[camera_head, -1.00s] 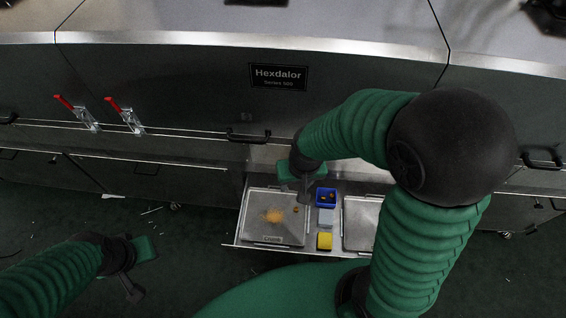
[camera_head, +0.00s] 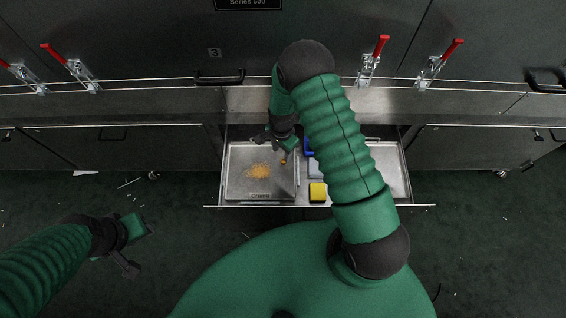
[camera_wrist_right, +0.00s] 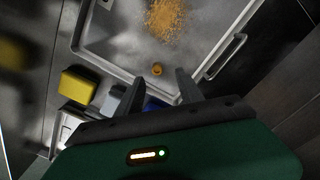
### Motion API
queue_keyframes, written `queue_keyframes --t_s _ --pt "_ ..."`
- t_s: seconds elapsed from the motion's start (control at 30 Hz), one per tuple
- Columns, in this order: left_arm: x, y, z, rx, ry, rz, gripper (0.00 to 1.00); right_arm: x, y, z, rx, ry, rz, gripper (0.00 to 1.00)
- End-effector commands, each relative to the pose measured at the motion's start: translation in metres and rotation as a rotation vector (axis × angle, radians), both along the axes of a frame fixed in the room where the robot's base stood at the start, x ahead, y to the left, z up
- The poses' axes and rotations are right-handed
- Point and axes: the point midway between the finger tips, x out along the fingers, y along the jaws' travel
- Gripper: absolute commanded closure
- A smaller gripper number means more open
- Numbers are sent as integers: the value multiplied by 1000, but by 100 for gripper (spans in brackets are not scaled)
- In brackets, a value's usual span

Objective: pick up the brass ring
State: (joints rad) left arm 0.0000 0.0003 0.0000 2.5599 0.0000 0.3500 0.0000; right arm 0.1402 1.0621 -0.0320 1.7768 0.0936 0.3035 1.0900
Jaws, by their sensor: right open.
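The small brass ring (camera_head: 283,162) lies inside the shallow metal tray (camera_head: 232,194), near its right side. In the wrist view the brass ring (camera_wrist_right: 157,69) sits just beyond my fingertips, roughly centred between them and not held. My right gripper (camera_head: 276,141) is over the tray's far right part; in the wrist view its two fingers (camera_wrist_right: 158,92) are spread and empty. My left gripper (camera_head: 130,254) hangs above the dark floor at left, away from the drawer; its opening is unclear.
Orange crumbs (camera_head: 259,171) lie in the tray. A tray handle (camera_wrist_right: 226,57) is near the right finger.

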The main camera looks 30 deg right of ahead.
Motion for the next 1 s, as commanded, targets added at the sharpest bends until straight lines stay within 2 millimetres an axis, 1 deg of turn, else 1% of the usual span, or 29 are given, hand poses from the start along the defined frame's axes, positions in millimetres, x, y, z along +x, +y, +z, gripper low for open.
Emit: queue_keyframes --t_s 0.13,0.23,0.33,0.43,0.6,0.67,0.93,1.0 --pt "0 0 -6 0 0 0 64 -2 -1 -18 1 1 -2 56" --pt "0 0 -13 0 0 0 64 -6 -2 -38 1 2 -1 56" --pt "0 0 -17 0 0 0 64 -5 -2 -53 1 0 0 56" --pt "0 0 -17 0 0 0 64 -4 -2 -58 0 -1 0 56" --pt "0 0 -16 0 0 0 64 -5 -2 -57 0 -1 0 56" --pt "0 0 -16 0 0 0 64 -5 -2 -57 0 -1 0 63" --pt "0 0 -16 0 0 0 64 -5 -2 -57 0 -1 0 98" --pt "0 0 -16 0 0 0 64 -5 -2 -57 0 -1 0 100"
